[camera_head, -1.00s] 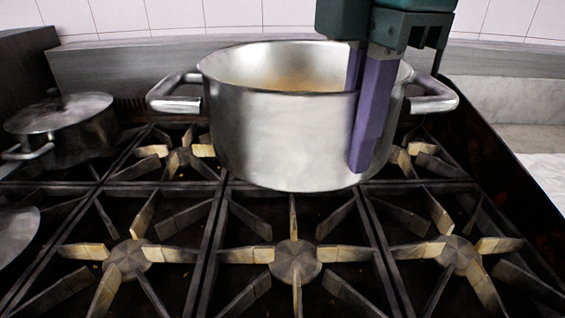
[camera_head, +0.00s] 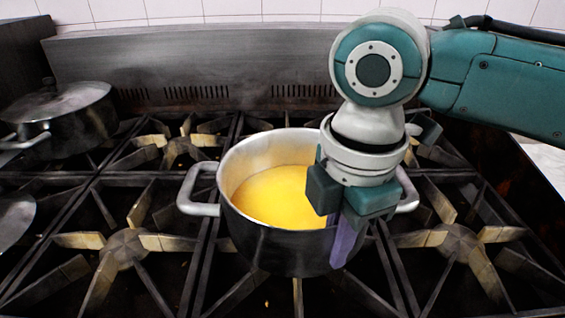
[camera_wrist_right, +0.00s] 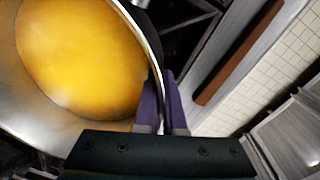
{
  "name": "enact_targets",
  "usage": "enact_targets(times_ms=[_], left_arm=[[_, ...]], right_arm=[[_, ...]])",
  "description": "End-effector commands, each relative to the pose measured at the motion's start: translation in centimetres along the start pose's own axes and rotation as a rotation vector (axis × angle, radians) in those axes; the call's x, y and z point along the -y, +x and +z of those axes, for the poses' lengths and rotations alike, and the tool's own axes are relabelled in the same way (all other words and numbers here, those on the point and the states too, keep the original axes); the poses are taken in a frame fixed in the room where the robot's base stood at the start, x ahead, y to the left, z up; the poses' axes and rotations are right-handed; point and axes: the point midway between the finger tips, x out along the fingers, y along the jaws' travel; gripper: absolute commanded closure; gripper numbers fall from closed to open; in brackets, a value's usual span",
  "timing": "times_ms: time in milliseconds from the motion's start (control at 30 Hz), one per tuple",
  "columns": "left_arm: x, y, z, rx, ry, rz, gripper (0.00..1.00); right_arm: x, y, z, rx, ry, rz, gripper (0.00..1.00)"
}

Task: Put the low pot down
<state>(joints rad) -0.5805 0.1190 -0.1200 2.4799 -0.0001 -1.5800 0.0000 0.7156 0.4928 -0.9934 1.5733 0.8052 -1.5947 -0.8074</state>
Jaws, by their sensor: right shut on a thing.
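The low pot (camera_head: 275,240) is a metal pot with two side handles and yellow contents (camera_head: 275,195). In the head view it is upright over the front middle burner of the stove. I cannot tell whether its base touches the grate. My right gripper (camera_head: 343,240) is shut on the pot's right front wall, with one purple finger outside it. The other finger is hidden in the head view. In the right wrist view the purple fingers (camera_wrist_right: 163,108) straddle the pot rim, and the yellow contents (camera_wrist_right: 80,55) fill much of the picture. My left gripper is not in view.
The stove grates (camera_head: 125,245) spread around the pot, with bare burners to the left and right. A lidded pot (camera_head: 65,120) stands at the back left, and part of another lid (camera_head: 12,220) shows at the left edge. A metal backsplash (camera_head: 190,70) runs behind.

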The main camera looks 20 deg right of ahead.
Motion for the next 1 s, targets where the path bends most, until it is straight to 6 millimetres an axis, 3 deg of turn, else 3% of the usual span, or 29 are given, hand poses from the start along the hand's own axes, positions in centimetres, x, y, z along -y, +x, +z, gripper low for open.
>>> enact_targets(times_ms=[233, 700, 733, 1000], left_arm=[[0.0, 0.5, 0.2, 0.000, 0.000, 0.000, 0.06], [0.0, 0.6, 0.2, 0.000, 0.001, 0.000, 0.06], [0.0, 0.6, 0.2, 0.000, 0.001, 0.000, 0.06], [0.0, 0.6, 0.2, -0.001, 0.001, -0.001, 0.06]], right_arm=[[0.0, 3.0, -0.1, -0.002, 0.000, 0.006, 1.00], [0.0, 3.6, -0.1, -0.002, -0.001, 0.008, 1.00], [0.3, 3.8, 0.0, 0.001, -0.001, -0.002, 0.90], [0.3, 3.8, 0.0, 0.001, -0.001, -0.002, 0.63]])
